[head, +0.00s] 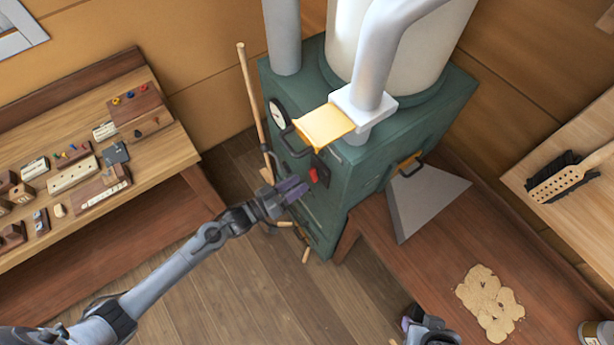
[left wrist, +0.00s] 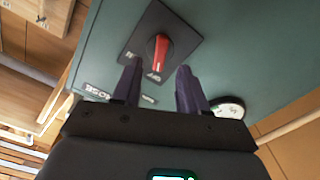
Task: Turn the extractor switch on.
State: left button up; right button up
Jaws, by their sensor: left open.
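The extractor switch (head: 319,172) is a red rotary knob on a dark square plate, on the front of the green extractor cabinet (head: 350,190). In the left wrist view the red knob (left wrist: 158,52) shows straight ahead, slightly tilted, with small white lettering on its plate. My left gripper (head: 294,189) is open and empty in front of the cabinet, close to the switch. In the left wrist view its two fingers (left wrist: 157,72) stand either side of the line to the knob, apart from it as far as I can see. My right gripper (head: 425,328) shows partly at the bottom edge.
A wooden pole (head: 252,100) leans beside the cabinet. A workbench (head: 170,150) with small blocks stands left. A grey wedge (head: 420,200) lies on the brown bench (head: 380,270) at right.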

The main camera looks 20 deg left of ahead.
aim_at(315, 175)
pick_arm(q)
jog(key=shift+x, duration=2.2)
jog(key=shift+c, duration=0.3)
grip_shut()
